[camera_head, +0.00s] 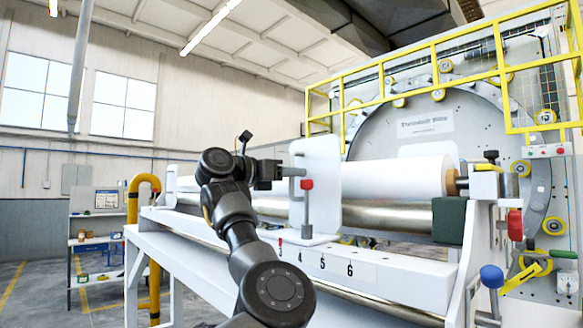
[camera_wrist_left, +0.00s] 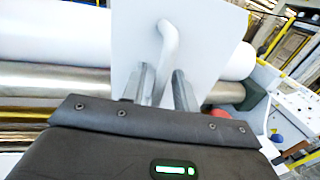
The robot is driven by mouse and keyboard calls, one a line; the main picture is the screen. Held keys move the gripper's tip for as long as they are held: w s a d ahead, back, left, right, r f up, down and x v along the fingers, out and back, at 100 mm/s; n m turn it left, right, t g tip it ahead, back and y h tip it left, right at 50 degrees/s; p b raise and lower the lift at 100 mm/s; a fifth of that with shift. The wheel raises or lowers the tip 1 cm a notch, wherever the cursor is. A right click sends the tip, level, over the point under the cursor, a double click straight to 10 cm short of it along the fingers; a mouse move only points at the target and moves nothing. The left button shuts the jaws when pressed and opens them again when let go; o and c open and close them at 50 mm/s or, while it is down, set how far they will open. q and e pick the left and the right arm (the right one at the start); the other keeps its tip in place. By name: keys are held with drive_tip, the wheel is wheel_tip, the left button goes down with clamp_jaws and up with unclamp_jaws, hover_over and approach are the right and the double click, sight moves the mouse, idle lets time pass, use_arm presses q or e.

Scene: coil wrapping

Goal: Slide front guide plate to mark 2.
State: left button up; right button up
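The front guide plate (camera_head: 322,170) is a white upright plate on the rail of the white bench; it also shows in the left wrist view (camera_wrist_left: 120,45). Its post carries a red knob (camera_head: 307,184), and its foot (camera_head: 312,237) stands behind the numbers 4 and 5. My left gripper (camera_head: 284,172) is at the plate's bent handle. In the left wrist view the handle (camera_wrist_left: 166,45) passes between the two close-set fingers (camera_wrist_left: 163,75), which appear shut on it. Numbers 3 to 6 show on the scale (camera_head: 335,266); mark 2 is hidden behind my left arm. My right gripper is not in view.
A white roll (camera_head: 395,180) lies behind the plate, above a metal roller (camera_head: 390,216). A dark green block (camera_head: 449,220) and red and blue knobbed levers (camera_head: 491,276) stand at the right. A yellow railing (camera_head: 430,70) fronts the large machine. A shelf (camera_head: 95,240) stands far left.

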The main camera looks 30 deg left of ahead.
use_arm(q)
drive_tip(key=shift+w+d, duration=0.1)
drive_tip(key=shift+c, duration=0.2)
clamp_jaws()
drive_tip(key=w+a, duration=0.2)
drive_tip(key=a, duration=0.3)
drive_tip(key=shift+a+p, duration=0.35)
drive_tip(key=shift+a, duration=0.05)
drive_tip(key=shift+o, duration=0.2)
unclamp_jaws()
